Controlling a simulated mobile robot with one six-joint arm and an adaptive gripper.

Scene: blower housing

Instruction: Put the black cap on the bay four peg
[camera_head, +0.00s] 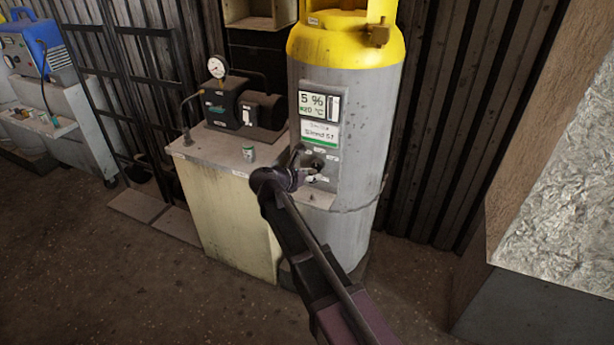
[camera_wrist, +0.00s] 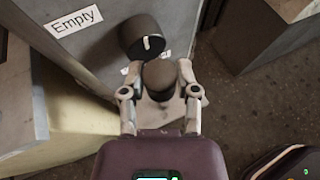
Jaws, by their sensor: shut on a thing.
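My gripper (camera_head: 308,175) is at the front panel of the grey cylinder with the yellow top (camera_head: 345,100). In the wrist view its two fingers (camera_wrist: 159,68) are closed on either side of a dark round cap (camera_wrist: 160,80), which they hold. Just beyond the cap is a black round knob or cap with a white mark (camera_wrist: 142,38) on the panel. A label reading "Empty" (camera_wrist: 74,21) is at its upper left. A small white label beside the held cap is partly hidden. I cannot make out the bay four peg; the gripper and cap cover part of the panel.
A large box with a crumpled silvery side (camera_head: 560,190) stands at the right. The floor in front is clear.

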